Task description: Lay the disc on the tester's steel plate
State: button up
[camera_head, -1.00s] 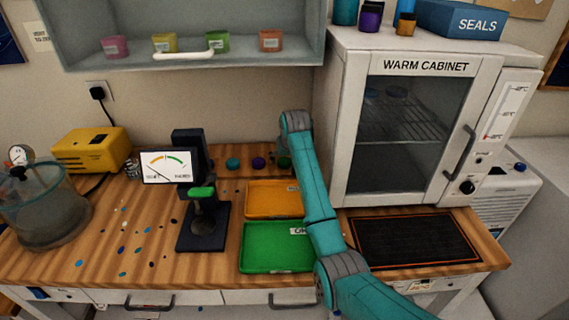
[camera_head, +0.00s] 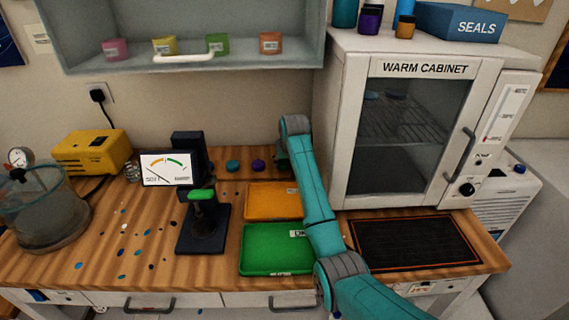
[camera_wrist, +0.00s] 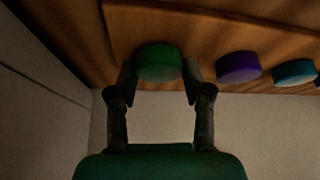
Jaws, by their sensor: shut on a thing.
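The green disc (camera_wrist: 160,62) sits between my two fingertips in the wrist view, at one end of a row of discs on a wooden strip. My gripper (camera_wrist: 160,75) is shut on it; I cannot tell whether it is clear of the wood. In the head view my gripper is at the back of the bench, largely hidden behind my arm, and the green disc is hidden there. The tester (camera_head: 203,236), dark with a green-topped part and a dial display (camera_head: 166,168), stands left of the trays. Its steel plate is not clearly distinguishable.
A purple disc (camera_head: 258,165) and a teal disc (camera_head: 232,166) lie left of my gripper. The orange tray (camera_head: 274,201) and green tray (camera_head: 275,248) lie right of the tester. The warm cabinet (camera_head: 335,120) rises close to my arm's right. Small coloured spots dot the bench's left.

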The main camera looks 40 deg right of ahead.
aim_at(285, 163)
notch_tip(285, 163, up, 10)
dwell(0.4)
jog(key=shift+s+a+f, duration=0.1)
jog(key=shift+f, duration=0.05)
dwell(0.4)
